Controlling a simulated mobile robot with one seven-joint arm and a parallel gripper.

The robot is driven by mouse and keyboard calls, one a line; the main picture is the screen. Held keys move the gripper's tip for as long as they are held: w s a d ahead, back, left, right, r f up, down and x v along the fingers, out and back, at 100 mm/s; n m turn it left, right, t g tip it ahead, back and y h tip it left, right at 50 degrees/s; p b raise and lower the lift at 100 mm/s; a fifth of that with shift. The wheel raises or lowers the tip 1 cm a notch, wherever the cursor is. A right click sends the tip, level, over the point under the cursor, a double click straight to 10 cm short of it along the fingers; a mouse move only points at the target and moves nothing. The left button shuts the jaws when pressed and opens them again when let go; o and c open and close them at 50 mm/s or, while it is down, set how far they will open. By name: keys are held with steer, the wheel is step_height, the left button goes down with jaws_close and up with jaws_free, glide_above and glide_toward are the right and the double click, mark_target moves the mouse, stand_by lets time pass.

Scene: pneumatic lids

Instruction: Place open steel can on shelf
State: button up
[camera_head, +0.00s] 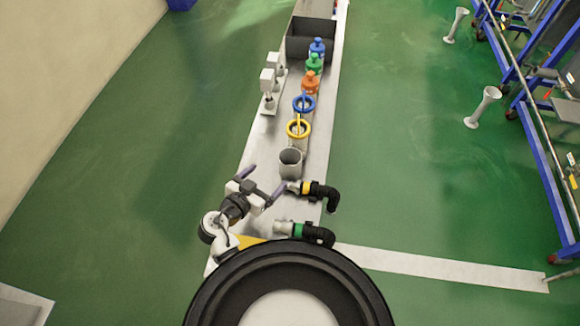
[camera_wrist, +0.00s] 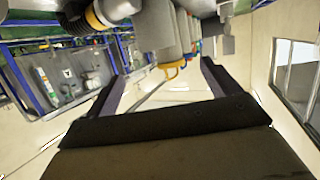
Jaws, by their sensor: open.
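The open steel can (camera_head: 290,163) is a grey cylinder standing upright on the long narrow bench, its dark opening facing up. In the wrist view, the grey can (camera_wrist: 154,28) appears at the top centre, upside down in the picture. My gripper (camera_head: 262,182) is at the near end of the bench, just short of the can and to its left. Its purple-grey fingers are spread wide and it is empty. In the wrist view, nothing sits between the fingertips (camera_wrist: 162,78). The can looks apart from the fingers. I cannot make out a distinct shelf.
Behind the can stand yellow-ringed (camera_head: 298,129) and blue-ringed (camera_head: 304,103) items, then orange, green and blue lidded ones. A dark bin (camera_head: 311,40) is at the far end. Black hose fittings with yellow (camera_head: 318,192) and green (camera_head: 303,232) bands lie to the right.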

steer(key=p, duration=0.2)
glide_toward(295, 154)
steer(key=w, duration=0.1)
steer(key=shift+d+p+x, duration=0.25)
steer(key=shift+p+x, duration=0.65)
steer(key=shift+x, duration=2.2)
steer(key=shift+s, duration=0.25)
steer(key=c, duration=1.2)
